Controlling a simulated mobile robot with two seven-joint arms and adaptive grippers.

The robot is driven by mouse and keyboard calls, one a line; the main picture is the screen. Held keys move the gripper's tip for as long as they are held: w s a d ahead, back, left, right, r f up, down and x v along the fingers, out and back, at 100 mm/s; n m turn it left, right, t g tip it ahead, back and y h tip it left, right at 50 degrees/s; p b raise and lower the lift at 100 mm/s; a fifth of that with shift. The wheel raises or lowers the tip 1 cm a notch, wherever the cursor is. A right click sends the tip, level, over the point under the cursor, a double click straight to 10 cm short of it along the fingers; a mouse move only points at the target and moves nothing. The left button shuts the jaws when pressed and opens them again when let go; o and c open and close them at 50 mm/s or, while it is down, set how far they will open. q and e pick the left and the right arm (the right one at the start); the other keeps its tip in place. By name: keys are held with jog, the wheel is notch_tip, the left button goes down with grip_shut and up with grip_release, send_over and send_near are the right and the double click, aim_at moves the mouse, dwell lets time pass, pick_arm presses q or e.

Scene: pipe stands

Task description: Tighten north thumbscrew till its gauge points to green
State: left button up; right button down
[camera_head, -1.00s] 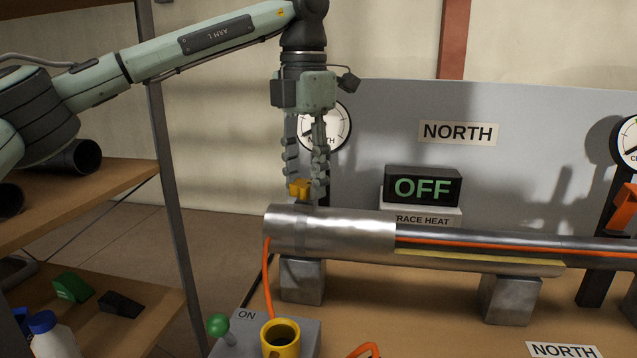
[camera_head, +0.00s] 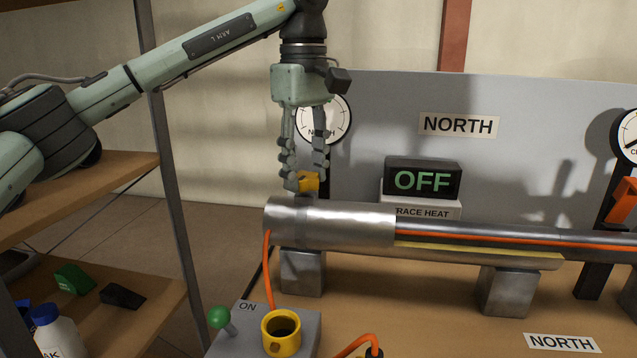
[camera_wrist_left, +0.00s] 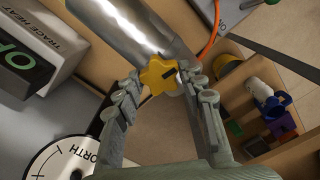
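The north thumbscrew is a yellow lobed knob (camera_head: 309,182) on top of the left end of the silver pipe sleeve (camera_head: 345,222). In the left wrist view the knob (camera_wrist_left: 158,76) shows a dark mark and sits between my left fingertips. My left gripper (camera_head: 306,180) points down around it, fingers apart. In the wrist view a small gap shows beside the left finger; the right finger is very close to the knob or touching. The north gauge (camera_head: 325,118) is behind the gripper, partly covered; its needle is not readable. My right gripper is not in view.
An OFF display (camera_head: 423,179) stands behind the pipe. Metal blocks (camera_head: 303,272) support the pipe. A green-knobbed lever (camera_head: 220,318) and a yellow cup-like part (camera_head: 282,333) are in front, with orange cable nearby. Shelves (camera_head: 90,190) stand at the left.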

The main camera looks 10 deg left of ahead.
aim_at(305, 175)
pick_arm(q)
jog(key=shift+o, duration=1.3)
jog(key=shift+r, duration=0.15)
jog(key=shift+r, duration=2.9)
